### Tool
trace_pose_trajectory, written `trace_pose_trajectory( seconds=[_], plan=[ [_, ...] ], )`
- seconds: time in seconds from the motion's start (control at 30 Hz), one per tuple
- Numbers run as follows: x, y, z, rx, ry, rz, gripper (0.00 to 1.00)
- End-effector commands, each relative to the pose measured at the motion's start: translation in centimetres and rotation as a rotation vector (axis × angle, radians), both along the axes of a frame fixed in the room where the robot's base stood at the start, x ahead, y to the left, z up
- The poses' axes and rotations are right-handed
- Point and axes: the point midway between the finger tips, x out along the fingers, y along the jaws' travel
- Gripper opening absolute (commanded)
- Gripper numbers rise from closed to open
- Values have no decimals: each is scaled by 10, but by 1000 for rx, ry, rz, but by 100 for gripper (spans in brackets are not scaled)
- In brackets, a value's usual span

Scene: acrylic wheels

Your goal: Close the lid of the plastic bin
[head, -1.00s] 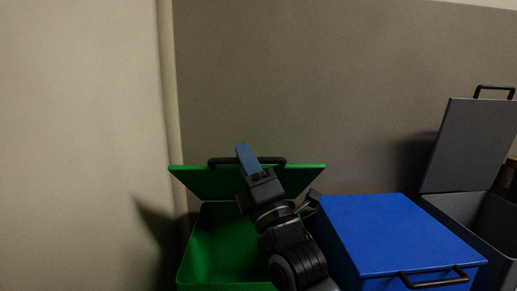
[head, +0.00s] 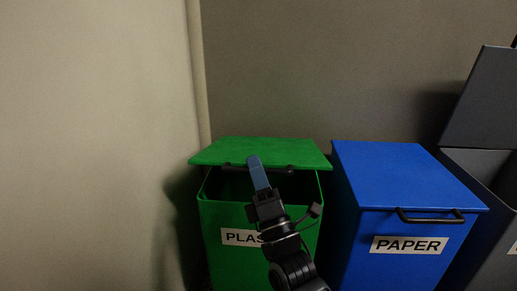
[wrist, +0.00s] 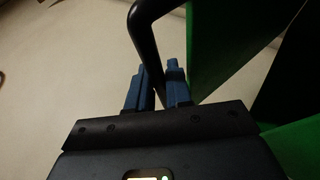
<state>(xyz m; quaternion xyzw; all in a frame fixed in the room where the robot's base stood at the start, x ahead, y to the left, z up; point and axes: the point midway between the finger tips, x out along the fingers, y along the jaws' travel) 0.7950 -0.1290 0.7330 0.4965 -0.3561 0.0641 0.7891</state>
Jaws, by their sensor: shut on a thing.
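The plastic bin (head: 216,217) is green, with a white label partly hidden by my arm, and stands at the middle left in the head view. Its green lid (head: 262,150) is tilted low over the opening, with a dark gap still showing beneath it. My gripper (head: 254,160) is at the lid's front edge. In the wrist view my gripper's blue fingers (wrist: 158,88) are shut on the black lid handle (wrist: 144,38), which passes between them. The black handle also shows in the head view (head: 285,169) along the lid's front edge.
A blue bin labelled PAPER (head: 400,190) stands to the right with its lid down. A grey bin (head: 490,185) at the far right has its lid raised. A beige wall (head: 90,140) is on the left.

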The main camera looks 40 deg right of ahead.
Motion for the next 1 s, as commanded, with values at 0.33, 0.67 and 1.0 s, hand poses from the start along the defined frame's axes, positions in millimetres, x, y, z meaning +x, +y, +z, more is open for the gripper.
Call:
trace_pose_trajectory(
  seconds=[0.33, 0.67, 1.0],
  plan=[
    [-8, 6, -89, 4, 9, -3, 0],
    [-9, 7, -101, 3, 3, -3, 0],
    [-10, 10, -101, 2, 2, -1, 23]
  ],
)
